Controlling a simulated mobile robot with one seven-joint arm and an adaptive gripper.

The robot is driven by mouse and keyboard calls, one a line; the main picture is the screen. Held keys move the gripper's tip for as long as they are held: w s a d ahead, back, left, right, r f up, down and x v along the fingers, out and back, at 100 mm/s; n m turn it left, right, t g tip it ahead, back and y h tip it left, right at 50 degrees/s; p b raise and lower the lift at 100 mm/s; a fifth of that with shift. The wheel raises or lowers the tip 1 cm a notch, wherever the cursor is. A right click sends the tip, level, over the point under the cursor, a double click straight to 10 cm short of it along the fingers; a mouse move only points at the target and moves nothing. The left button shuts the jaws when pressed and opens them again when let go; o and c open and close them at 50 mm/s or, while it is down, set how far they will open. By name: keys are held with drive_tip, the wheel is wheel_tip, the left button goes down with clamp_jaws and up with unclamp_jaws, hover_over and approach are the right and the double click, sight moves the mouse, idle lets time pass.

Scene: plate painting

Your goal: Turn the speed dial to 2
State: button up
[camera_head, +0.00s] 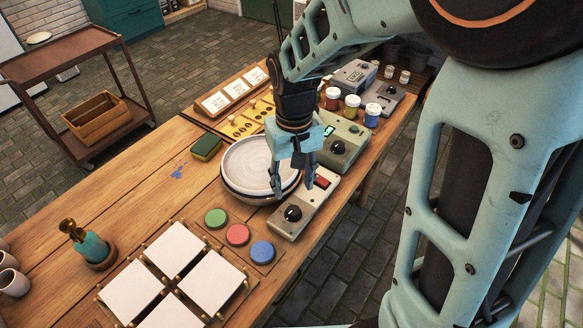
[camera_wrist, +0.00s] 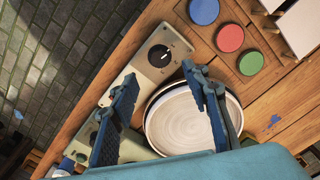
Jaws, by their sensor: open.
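A pale control box (camera_head: 283,229) with a black dial (camera_head: 292,213) and a red switch (camera_head: 322,182) sits at the table's edge, beside the round turntable (camera_head: 232,187). In the wrist view the black dial (camera_wrist: 160,56) lies beyond my fingertips, with a light pointer line on it. Its markings are too small to read. My gripper (camera_head: 294,187) is open and empty, pointing down above the area between turntable and box, apart from the dial. In the wrist view my gripper (camera_wrist: 160,75) has its fingers spread wide. A greenish box with a second black dial (camera_head: 338,147) stands farther back.
The turntable bears a pale plate (camera_head: 247,158) close to my gripper. Green (camera_head: 215,217), red (camera_head: 238,234) and blue (camera_head: 262,251) discs lie left of the box. White tiles (camera_head: 175,244) stand at the front. Paint jars (camera_head: 352,106) and more devices stand at the back.

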sight(293, 209)
drive_tip(key=f, duration=0.7)
drive_tip(key=f+b, duration=0.1)
drive_tip(key=f, duration=0.2)
drive_tip(key=shift+w+f, duration=0.35)
drive_tip(key=shift+w, duration=0.05)
drive_tip(key=c, duration=1.2)
